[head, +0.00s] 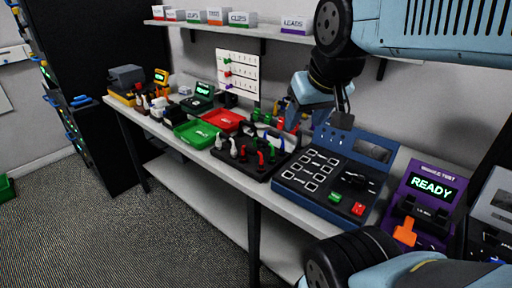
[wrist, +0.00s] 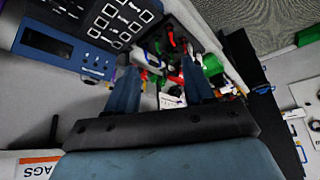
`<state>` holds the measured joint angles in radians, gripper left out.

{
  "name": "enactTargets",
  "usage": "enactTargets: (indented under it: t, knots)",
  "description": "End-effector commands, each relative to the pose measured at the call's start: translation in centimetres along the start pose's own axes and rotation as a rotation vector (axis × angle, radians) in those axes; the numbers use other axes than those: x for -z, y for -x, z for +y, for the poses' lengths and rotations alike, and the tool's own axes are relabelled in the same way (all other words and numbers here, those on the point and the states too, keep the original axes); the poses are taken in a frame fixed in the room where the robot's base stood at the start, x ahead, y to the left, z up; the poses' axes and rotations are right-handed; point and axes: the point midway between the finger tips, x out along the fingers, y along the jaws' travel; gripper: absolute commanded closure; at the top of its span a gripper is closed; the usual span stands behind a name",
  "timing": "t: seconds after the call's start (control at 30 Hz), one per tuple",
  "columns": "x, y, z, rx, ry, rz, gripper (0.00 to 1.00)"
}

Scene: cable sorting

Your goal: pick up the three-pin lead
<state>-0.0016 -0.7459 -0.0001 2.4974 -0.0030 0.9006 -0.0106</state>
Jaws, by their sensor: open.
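My gripper (wrist: 159,66) is open in the wrist view, its two blue fingers apart with nothing held between them. Several upright leads with white, green, red and black ends stand on that rack. In the wrist view a cluster of coloured leads (wrist: 172,48) shows beyond and between the fingers, apart from them. I cannot tell which one is the three-pin lead; the pins are too small to see.
A blue panel case (head: 310,200) with several sockets and a black cable stands right of the rack. A purple tester (head: 420,190) reading READY is further right. Green (head: 197,134) and red (head: 222,121) trays lie left. A shelf (head: 270,32) with labelled boxes hangs above.

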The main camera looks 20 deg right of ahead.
Motion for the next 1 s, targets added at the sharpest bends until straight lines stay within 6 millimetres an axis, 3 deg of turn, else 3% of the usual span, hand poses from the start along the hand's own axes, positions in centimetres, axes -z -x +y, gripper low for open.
enactTargets:
  t: [0.17,0.47,0.8,1.0]
  knots:
    - [1.6,-1.1,0.4,-0.014,0.167,-0.039,0.30]
    - [7.0,-5.5,0.4,-0.042,0.774,-0.173,0.01]
    - [12.6,-12.8,-1.1,-0.001,1.512,-0.344,0.00]
    - [14.9,-17.2,-2.5,0.055,1.901,-0.435,0.00]
